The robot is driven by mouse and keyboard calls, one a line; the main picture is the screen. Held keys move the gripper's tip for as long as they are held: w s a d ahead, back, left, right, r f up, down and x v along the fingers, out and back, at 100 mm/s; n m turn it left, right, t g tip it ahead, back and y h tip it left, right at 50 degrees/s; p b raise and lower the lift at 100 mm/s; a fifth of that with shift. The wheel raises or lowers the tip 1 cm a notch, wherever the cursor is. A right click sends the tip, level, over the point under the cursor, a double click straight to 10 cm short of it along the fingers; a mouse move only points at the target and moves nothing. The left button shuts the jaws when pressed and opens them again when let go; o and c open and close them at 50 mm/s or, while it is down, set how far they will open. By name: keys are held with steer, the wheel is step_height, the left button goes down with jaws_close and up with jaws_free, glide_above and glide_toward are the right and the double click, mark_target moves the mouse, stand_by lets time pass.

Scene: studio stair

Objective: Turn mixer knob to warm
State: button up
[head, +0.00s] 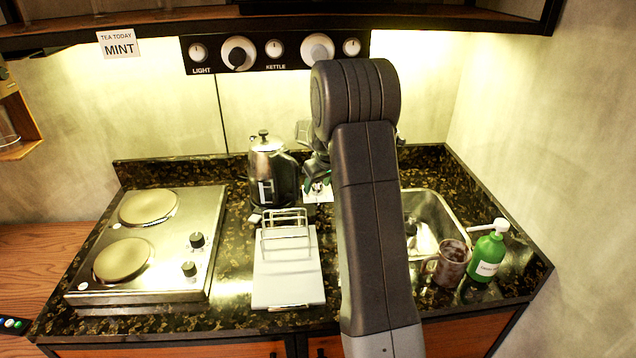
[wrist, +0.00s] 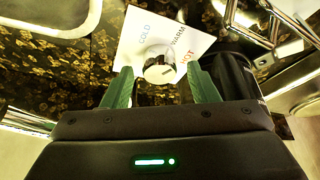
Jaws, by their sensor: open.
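The mixer knob (wrist: 160,70) is a pale round knob on a white plate (wrist: 143,31) lettered COLD, WARM and HOT in the wrist view. A short dark mark shows on its face, but I cannot tell for certain which word it points to. My gripper (wrist: 160,72) is open, its two green fingers on either side of the knob in the picture. I cannot tell whether they touch it. In the head view my gripper (head: 319,184) is partly hidden by my arm, above the white plate (head: 319,194) behind the counter's middle.
A black and steel kettle (head: 272,175) stands close left of my gripper. A wire rack (head: 285,230) is in front. The sink (head: 428,215), a brown mug (head: 450,263) and a green bottle (head: 486,258) are to the right; the hob (head: 150,250) is left.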

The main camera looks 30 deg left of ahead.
steer(key=c, duration=1)
steer(key=shift+f+n+b, duration=0.15)
steer(key=shift+n+b, duration=0.5)
steer(key=shift+n, duration=0.05)
steer(key=shift+n+g+y+b, duration=0.3)
steer(key=shift+n+g+b, duration=0.15)
steer(key=shift+n, duration=0.35)
steer(key=o, duration=1)
steer(key=shift+r, duration=0.2)
steer(key=b+v, duration=0.1)
steer(key=v, duration=0.6)
steer(key=shift+r, duration=0.2)
